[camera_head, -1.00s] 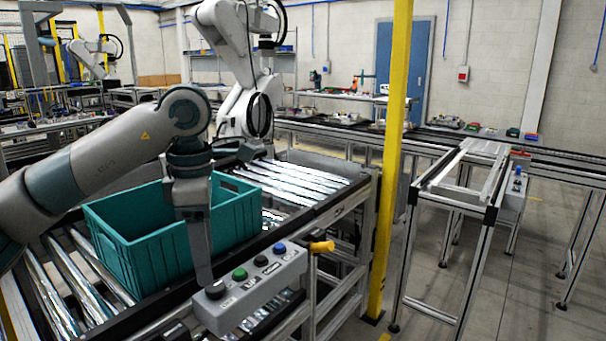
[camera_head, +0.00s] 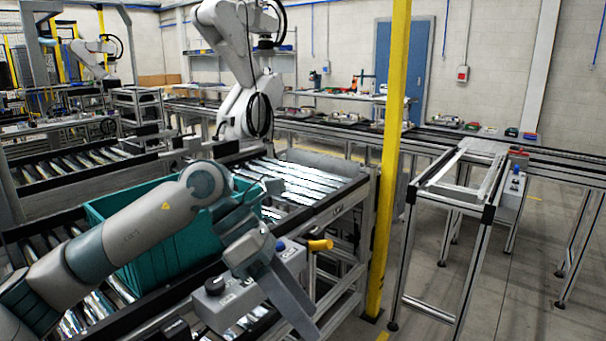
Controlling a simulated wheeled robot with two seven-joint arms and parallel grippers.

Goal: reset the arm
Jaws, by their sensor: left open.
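My left arm comes in from the left, low across the front of the teal crate (camera_head: 160,262). My left gripper (camera_head: 300,308) is open and empty. It points down to the right, in front of the grey control box (camera_head: 222,300) on the conveyor's front edge, and hides part of its buttons. I cannot tell whether it touches the box. The crate rests on the roller conveyor, partly hidden behind my arm. My right gripper is not in view.
A yellow post (camera_head: 388,150) stands right of the conveyor, and a yellow knob (camera_head: 320,245) sticks out near my gripper. A white robot arm (camera_head: 245,90) stands behind the crate. Open floor and a metal frame (camera_head: 455,185) lie to the right.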

